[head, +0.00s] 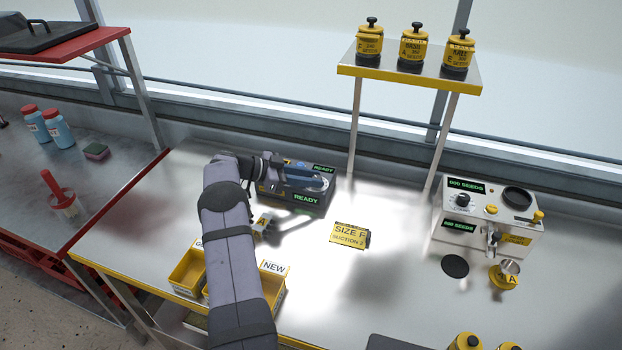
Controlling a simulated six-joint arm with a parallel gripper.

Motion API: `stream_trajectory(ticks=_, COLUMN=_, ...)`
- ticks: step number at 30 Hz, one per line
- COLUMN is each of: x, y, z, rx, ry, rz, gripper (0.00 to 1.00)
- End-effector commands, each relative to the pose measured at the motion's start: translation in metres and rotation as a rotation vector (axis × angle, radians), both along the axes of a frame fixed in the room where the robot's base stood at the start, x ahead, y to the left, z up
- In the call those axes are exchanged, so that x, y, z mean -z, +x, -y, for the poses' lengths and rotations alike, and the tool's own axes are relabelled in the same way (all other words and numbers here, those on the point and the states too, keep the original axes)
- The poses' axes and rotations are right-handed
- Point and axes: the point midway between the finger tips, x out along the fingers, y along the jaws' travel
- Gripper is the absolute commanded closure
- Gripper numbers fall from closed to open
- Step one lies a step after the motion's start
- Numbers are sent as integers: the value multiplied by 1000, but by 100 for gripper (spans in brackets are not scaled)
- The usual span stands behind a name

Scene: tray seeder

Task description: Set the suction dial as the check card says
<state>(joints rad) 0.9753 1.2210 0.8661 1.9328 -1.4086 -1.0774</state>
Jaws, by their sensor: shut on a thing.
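The yellow check card (350,234) stands in the middle of the bench and reads "SIZE F, SUCTION 2". Behind it to the left is a dark seeder unit (322,201) with a blue part on top and green "READY" displays. My gripper (284,168) reaches from the left onto the left part of this unit. It is shut, seemingly on the suction dial. The dial and its setting are hidden by the gripper and wrist.
Yellow jars (411,48) line a raised shelf (400,77). Yellow bins (188,270) and a small block marked A (263,222) are near my arm. The bench around the card is clear.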

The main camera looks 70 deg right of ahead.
Motion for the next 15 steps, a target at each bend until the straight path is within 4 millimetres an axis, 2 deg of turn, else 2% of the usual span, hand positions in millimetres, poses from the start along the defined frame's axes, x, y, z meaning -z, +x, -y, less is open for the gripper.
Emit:
stream_trajectory(ticks=2, x=0, y=-1, z=0, rx=1, ry=0, rz=-3, gripper=98)
stream_trajectory(ticks=3, x=0, y=-1, z=0, rx=1, ry=0, rz=-3, gripper=73)
stream_trajectory(ticks=5, x=0, y=-1, z=0, rx=1, ry=0, rz=-3, gripper=59)
stream_trajectory(ticks=15, x=-1, y=1, z=0, rx=0, ry=-1, rz=-1, gripper=57)
